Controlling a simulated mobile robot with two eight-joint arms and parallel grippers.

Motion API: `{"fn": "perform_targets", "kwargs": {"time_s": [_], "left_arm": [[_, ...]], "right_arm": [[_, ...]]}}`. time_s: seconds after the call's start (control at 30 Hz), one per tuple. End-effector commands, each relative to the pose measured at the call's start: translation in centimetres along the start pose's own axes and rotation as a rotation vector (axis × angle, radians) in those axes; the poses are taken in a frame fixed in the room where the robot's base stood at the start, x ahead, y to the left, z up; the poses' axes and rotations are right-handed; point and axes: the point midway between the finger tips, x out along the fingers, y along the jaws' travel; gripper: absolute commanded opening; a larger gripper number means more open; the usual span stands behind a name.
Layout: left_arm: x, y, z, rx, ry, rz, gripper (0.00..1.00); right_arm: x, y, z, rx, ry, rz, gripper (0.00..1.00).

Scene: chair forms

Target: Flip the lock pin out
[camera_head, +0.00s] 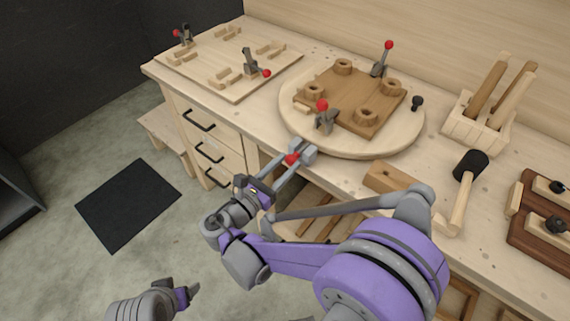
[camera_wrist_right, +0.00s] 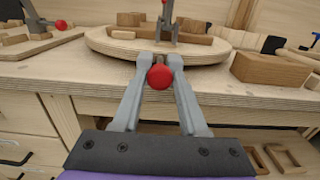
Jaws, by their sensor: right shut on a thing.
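The lock pin shows as a red ball knob (camera_head: 291,159) at the front edge of the round wooden turntable (camera_head: 405,138). The knob also shows in the right wrist view (camera_wrist_right: 160,77). My right gripper (camera_head: 294,157) is shut on the lock pin, with a finger on each side of the knob. The pin's shaft and its hole are hidden by the fingertips. My left gripper (camera_head: 190,291) is low at the bottom left, away from the bench; its opening cannot be made out.
A brown board (camera_head: 378,118) with round wooden blocks and red-knobbed clamps lies on the turntable. A wooden block (camera_head: 388,179), a black-headed mallet (camera_head: 470,166) and a tool rack (camera_head: 478,130) stand to the right. A clamp board (camera_head: 237,92) lies at the left. Drawers (camera_head: 208,125) are below.

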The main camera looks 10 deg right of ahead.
Motion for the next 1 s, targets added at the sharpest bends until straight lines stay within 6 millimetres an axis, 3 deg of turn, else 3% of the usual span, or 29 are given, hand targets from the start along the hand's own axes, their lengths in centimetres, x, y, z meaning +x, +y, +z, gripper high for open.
{"fn": "perform_targets", "kwargs": {"time_s": [0.03,0.13,1.0], "left_arm": [[0.0,0.0,0.0,0.0,0.0,0.0,0.71],[0.0,0.0,0.0,0.0,0.0,0.0,0.71],[0.0,0.0,-0.01,0.0,0.0,0.0,0.71]], "right_arm": [[0.02,0.0,0.0,0.0,0.0,0.0,0.16],[0.02,-0.01,0.0,0.0,0.0,0.0,0.0],[0.05,-0.01,0.02,0.0,-0.001,-0.001,0.0]]}}
